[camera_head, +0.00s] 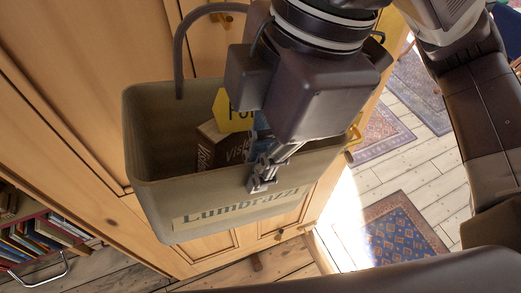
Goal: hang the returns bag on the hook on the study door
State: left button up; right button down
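The returns bag (160,203) is an olive-tan, open-topped bag with a dark curved handle (180,55) and a "Lumbrazzi" label. It is in front of the pale wooden door (60,100). A brass hook-like fitting (224,20) shows within the handle's loop. Whether the handle rests on it is hidden. My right gripper (262,180) reaches down over the bag, with its fingertips at the front wall just below the rim. Its body hides the handle's middle, and I cannot tell whether the fingers pinch the rim. My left gripper is not in view.
A brown book (212,150) and a yellow card (228,115) show in the bag. A brass handle (354,137) is right of the bag. A bookshelf (35,238) stands at lower left. Rugs (402,232) lie on the open plank floor at right.

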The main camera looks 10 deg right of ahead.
jog(key=w, duration=0.1)
jog(key=w+f, duration=0.1)
jog(key=shift+w+a+f, duration=0.25)
jog(key=shift+w+a, duration=0.05)
jog(key=shift+w, duration=0.1)
jog(key=shift+f, duration=0.1)
dwell(0.3)
dwell(0.4)
jog(key=c, duration=2.1)
grip_release()
jog(key=shift+s+f, duration=0.1)
jog(key=v, duration=1.2)
